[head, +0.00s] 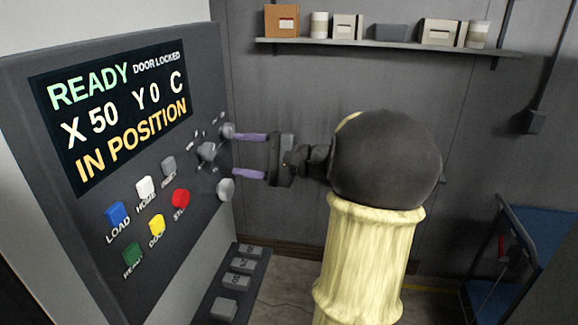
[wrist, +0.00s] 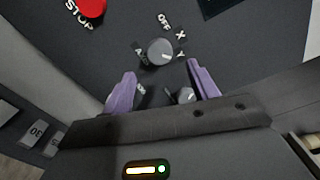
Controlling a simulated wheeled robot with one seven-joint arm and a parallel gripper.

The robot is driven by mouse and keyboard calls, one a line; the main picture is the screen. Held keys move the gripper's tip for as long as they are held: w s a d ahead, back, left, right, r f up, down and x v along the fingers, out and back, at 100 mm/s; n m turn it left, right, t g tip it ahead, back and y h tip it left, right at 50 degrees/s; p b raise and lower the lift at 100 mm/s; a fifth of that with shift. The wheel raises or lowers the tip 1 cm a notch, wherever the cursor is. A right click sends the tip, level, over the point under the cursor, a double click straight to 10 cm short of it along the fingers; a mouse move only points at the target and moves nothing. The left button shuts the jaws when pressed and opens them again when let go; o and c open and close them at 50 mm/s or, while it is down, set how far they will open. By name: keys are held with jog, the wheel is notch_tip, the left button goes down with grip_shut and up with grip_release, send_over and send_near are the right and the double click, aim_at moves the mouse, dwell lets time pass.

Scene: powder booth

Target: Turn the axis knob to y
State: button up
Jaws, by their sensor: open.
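The axis knob, a round grey knob (wrist: 159,51), sits on the dark panel in the wrist view. Labels OFF, X and Y are around its top and right side. A pale mark is on its lower right face; I cannot tell for sure which label it points to. It also shows in the head view (head: 208,151). My gripper (head: 234,155) is open, with one purple finger above the other, facing the panel from the right. In the wrist view its fingertips (wrist: 161,68) are spread on either side, just short of the knob, with nothing held.
A second grey knob (head: 226,188) is close to the lower finger and a third (head: 227,131) close to the upper one. Coloured buttons, including a red STOP button (head: 181,199), are to the left. The display (head: 118,120) reads X 50, Y 0, IN POSITION.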

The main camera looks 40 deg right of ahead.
jog(key=b+v, duration=0.2)
jog(key=v, duration=0.8)
jog(key=shift+s, duration=0.2)
jog(key=w+a+f+n+g+h, duration=0.1)
jog(key=a+f+n+g+h, duration=0.1)
jog(key=a+f+g, duration=1.05)
jog(key=s+a+f+n+h, duration=0.3)
jog(key=a+f+n+h, duration=0.1)
jog(key=f, duration=0.4)
jog(key=s+a+f+n+h, duration=0.3)
jog(key=a+f+n+h, duration=0.2)
jog(key=a+f+n, duration=0.2)
jog(key=shift+a+f+n+t, duration=0.3)
jog(key=shift+f+n+t, duration=0.15)
jog(key=shift+f, duration=0.2)
